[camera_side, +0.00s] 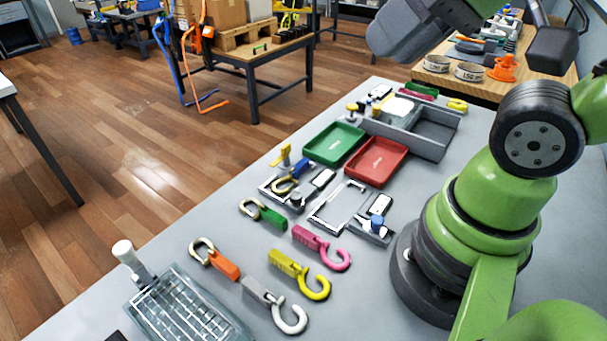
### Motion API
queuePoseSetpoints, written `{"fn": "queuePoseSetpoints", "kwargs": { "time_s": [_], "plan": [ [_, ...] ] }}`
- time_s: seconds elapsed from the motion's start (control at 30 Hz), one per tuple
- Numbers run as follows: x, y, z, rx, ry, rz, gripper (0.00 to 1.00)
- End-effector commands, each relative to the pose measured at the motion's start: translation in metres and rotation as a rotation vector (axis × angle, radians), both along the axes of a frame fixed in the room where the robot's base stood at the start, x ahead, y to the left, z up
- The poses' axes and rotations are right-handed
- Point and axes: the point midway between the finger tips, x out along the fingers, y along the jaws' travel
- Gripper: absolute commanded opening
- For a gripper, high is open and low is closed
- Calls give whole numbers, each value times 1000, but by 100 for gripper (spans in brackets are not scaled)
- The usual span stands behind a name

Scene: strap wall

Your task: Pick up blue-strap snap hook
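The blue-strap snap hook (298,170) appears to be the one with a short blue strap and a brass-coloured hook. My arm's base and green links are at the right, and a dark grey part reaches in at the top edge. No gripper fingers show in the frame, and nothing touches the hook.
Other hooks lie loose in front: green (270,216), orange (224,264), pink (309,239), yellow (286,263) and grey-white (262,291). The green tray (334,144) and red tray (377,161) are nearby. A wire-grid basket (190,310) stands at the front left.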

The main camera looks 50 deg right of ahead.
Motion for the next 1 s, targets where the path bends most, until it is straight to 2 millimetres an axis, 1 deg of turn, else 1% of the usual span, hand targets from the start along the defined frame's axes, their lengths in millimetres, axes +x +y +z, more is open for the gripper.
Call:
{"fn": "queuePoseSetpoints", "kwargs": {
  "time_s": [0.07,0.17,0.27,0.33,0.47,0.5,0.57,0.67,0.73,0.8,0.9,1.0],
  "plan": [
    [4,-1,0,6,14,-17,30],
    [18,-4,-1,30,65,-78,30],
    [41,-10,-5,66,143,-185,30],
    [61,-16,-12,96,207,-279,30],
    [98,-28,-33,140,315,-455,30],
    [109,-32,-42,152,346,-509,30],
    [124,-38,-57,168,392,-591,30],
    [147,-48,-86,191,466,-732,30],
    [160,-55,-110,203,512,-828,30],
    [170,-62,-135,211,555,-920,30],
    [179,-70,-167,220,602,-1030,30],
    [183,-75,-190,223,633,-1109,30]
  ]
}}
